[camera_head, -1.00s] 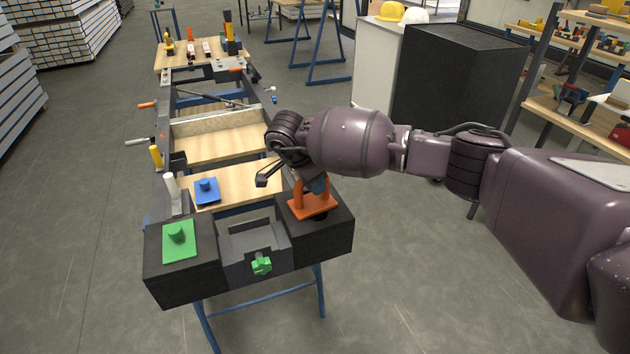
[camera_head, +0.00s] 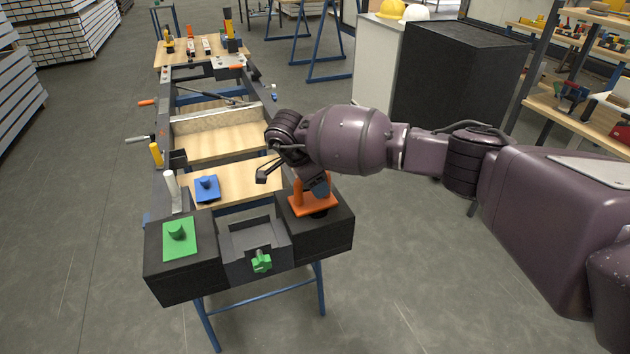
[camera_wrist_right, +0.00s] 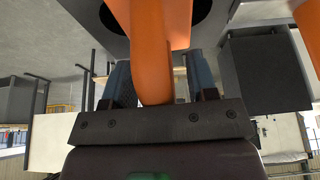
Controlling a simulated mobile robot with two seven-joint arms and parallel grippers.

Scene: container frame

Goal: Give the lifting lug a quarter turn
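The orange lifting lug (camera_head: 312,206), a flat plate with an upright arch, is at the right black block (camera_head: 338,228), over a dark round opening. My right gripper (camera_head: 318,186) comes down on its arch from above. In the right wrist view, the lug's orange bar (camera_wrist_right: 154,60) stands between my two blue fingers (camera_wrist_right: 158,80). My arm partly hides the lug's top. My left gripper is out of view.
A green plate with a peg (camera_head: 179,240) sits on the left black block (camera_head: 165,275). A grey vise-like part with a green knob (camera_head: 261,261) is between the blocks. A blue pegged plate (camera_head: 207,190) lies on the wooden board behind.

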